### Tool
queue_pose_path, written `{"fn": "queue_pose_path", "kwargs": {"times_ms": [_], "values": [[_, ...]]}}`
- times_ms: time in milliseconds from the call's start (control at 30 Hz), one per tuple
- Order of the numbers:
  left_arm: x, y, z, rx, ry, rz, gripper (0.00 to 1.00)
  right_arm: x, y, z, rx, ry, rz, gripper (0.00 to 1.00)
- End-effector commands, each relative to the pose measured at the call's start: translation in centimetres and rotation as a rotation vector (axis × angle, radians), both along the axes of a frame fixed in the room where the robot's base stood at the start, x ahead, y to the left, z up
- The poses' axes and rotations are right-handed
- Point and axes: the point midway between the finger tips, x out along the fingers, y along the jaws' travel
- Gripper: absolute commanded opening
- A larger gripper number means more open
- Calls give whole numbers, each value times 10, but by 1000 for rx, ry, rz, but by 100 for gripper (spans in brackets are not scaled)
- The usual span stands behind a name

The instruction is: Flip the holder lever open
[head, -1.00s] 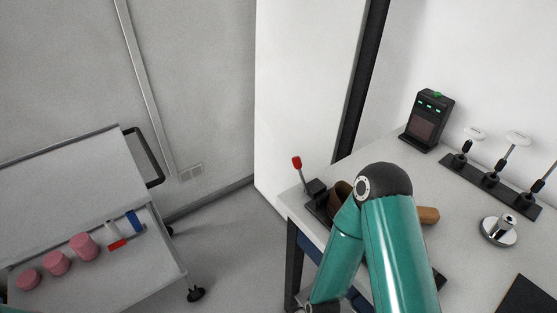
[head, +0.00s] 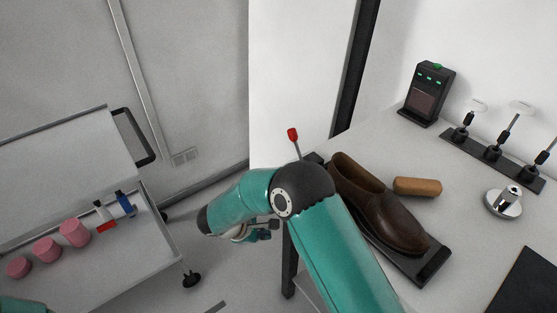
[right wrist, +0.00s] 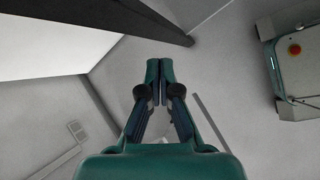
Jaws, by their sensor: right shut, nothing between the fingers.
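The holder lever (head: 294,141) has a red knob on a thin rod. It stands near upright at the back left corner of the table, and its base is partly hidden behind my right arm. The holder (head: 431,266) is a black plate with a brown shoe (head: 383,206) on it. My right gripper (head: 270,229) is left of the table edge, below the lever in the picture and apart from it. In the right wrist view its fingers (right wrist: 158,66) are together and empty, over the floor. My left gripper is not in view.
A tan cylinder (head: 417,187) lies beside the shoe. A black device (head: 427,94), several stands on a black bar (head: 490,158) and a metal knob piece (head: 503,202) are farther right. A cart (head: 165,253) with pink cylinders (head: 75,232) stands at left.

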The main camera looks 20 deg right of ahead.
Motion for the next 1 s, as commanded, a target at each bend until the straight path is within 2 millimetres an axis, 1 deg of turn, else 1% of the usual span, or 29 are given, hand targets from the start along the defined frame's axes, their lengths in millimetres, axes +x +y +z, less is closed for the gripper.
{"fn": "queue_pose_path", "kwargs": {"times_ms": [33,67,100,133,167,200,300,400,467,533,833,1000], "values": [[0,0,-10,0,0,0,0,33,2,30,-128,-97,44,0],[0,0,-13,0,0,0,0,48,2,51,-204,-151,58,0],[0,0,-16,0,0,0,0,64,3,81,-296,-223,66,0],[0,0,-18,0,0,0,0,74,5,102,-358,-275,68,0],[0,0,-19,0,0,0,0,81,7,123,-415,-325,64,0],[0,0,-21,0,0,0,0,88,10,148,-481,-384,56,0],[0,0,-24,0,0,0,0,94,18,196,-600,-502,24,0],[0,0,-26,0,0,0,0,94,23,223,-661,-566,-2,0],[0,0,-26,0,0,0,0,93,24,231,-678,-584,-11,0],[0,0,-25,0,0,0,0,93,25,234,-684,-590,-13,0],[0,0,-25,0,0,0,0,94,23,233,-683,-587,-12,0],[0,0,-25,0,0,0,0,96,16,231,-681,-588,-9,0]]}}
